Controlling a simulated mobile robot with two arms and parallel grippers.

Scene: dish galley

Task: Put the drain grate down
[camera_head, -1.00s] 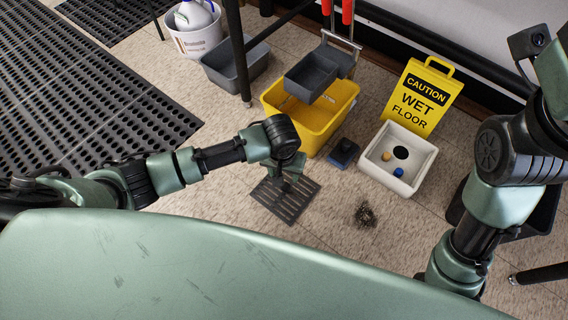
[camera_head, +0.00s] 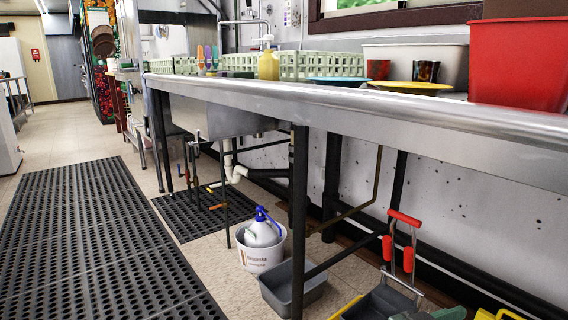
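The drain grate is out of view now. Neither of my grippers shows, so I cannot see whether either one holds anything. The floor spot where the grate and my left gripper showed earlier is outside the picture.
A steel counter (camera_head: 330,105) on dark legs runs along the right. Under it are a white bucket (camera_head: 262,258) with a jug (camera_head: 262,229), a grey tub (camera_head: 292,287) and a red-handled wringer (camera_head: 386,303). Black perforated mats (camera_head: 95,235) cover the left floor; bare tile lies beyond.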

